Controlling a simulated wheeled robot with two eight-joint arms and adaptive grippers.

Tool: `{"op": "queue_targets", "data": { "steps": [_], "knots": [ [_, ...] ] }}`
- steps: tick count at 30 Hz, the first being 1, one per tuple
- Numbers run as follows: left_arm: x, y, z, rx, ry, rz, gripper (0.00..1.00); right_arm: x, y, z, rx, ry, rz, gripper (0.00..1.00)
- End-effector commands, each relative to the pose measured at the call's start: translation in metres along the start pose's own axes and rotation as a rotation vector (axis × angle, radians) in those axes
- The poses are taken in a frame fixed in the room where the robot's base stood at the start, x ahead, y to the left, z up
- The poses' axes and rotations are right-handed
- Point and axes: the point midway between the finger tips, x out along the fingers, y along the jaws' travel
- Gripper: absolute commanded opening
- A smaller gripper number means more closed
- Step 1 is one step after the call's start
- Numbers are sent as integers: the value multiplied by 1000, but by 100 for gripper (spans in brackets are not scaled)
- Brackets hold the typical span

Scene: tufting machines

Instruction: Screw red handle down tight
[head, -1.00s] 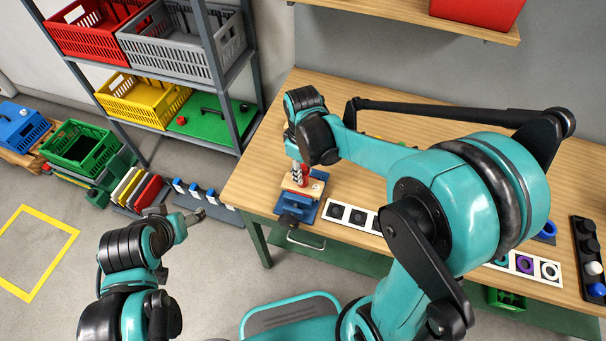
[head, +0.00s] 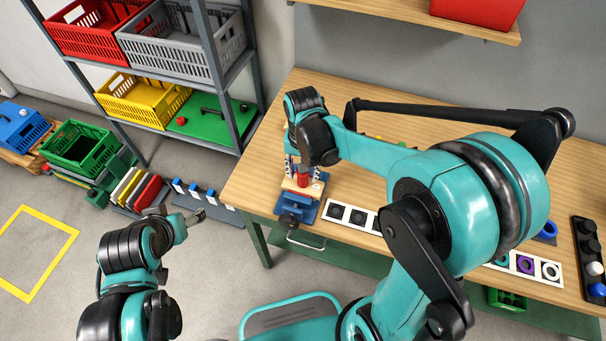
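The red handle (head: 302,180) stands upright on a light wooden block in a blue fixture (head: 296,207) at the table's left end. My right gripper (head: 300,170) points down over it, with fingers visible at the left of and behind the handle. My wrist hides part of the gripper, so I cannot tell whether the fingers touch the handle. My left gripper (head: 198,216) is away from the table, above the floor, and too small to read clearly.
The wooden table (head: 252,185) holds a white strip with dark squares (head: 347,214) right of the fixture. A black tray (head: 588,255) lies at the far right. A shelf with crates (head: 180,45) stands at the back left. My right arm covers much of the table.

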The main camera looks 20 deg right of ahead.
Motion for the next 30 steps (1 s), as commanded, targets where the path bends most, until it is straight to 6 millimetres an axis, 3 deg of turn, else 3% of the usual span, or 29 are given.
{"op": "queue_targets", "data": {
  "steps": [10,30],
  "knots": [
    [-6,0,-4,0,0,0,70,-9,0,0,-2,1,0,45],
    [-52,0,-37,0,0,0,70,-80,0,0,-2,1,0,45]
  ]
}}
